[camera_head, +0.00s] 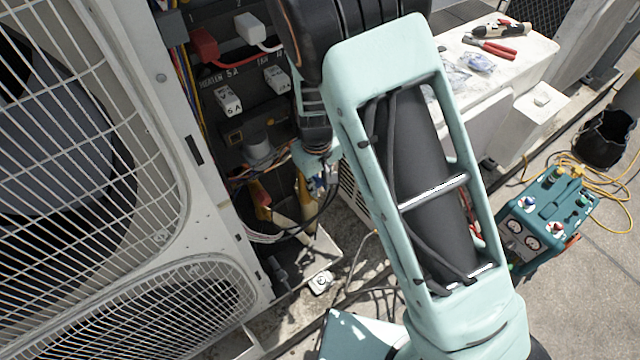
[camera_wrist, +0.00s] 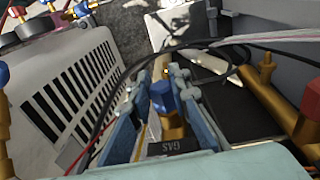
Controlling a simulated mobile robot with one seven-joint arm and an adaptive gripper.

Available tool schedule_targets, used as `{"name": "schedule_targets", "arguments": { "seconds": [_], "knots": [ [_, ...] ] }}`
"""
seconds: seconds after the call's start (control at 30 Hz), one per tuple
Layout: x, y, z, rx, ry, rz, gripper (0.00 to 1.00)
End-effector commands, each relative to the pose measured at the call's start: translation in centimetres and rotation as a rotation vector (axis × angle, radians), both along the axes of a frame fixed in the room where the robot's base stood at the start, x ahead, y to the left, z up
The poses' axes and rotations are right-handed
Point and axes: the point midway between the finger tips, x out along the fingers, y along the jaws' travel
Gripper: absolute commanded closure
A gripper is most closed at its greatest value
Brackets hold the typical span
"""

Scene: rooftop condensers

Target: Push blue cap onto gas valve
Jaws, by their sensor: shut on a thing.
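My gripper (camera_wrist: 165,80) is shut on the blue cap (camera_wrist: 162,96), which sits between its two pale blue fingers in the wrist view. In the head view my gripper (camera_head: 318,160) is small and partly hidden by my own arm, low beside the open electrical box. The cap cannot be made out clearly there.
Another brass pipe (camera_wrist: 268,98) stands to the right in the wrist view. Dark cables (camera_wrist: 230,45) loop close to the fingers. A louvred white panel (camera_wrist: 70,100) is on the left. In the head view, the condenser grille (camera_head: 80,130) fills the left, and a teal gauge unit (camera_head: 545,215) stands right.

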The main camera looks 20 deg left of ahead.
Motion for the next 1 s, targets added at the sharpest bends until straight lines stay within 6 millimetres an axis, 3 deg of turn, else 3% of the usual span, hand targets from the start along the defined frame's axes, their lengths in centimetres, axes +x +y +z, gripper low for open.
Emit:
{"name": "schedule_targets", "arguments": {
  "seconds": [0.03, 1.0],
  "knots": [
    [0.49, 1.04, 0.45, 0.015, -0.016, 0.012, 1.0],
    [0.92, 1.91, 0.42, 0.016, -0.016, 0.016, 1.0]
  ]
}}
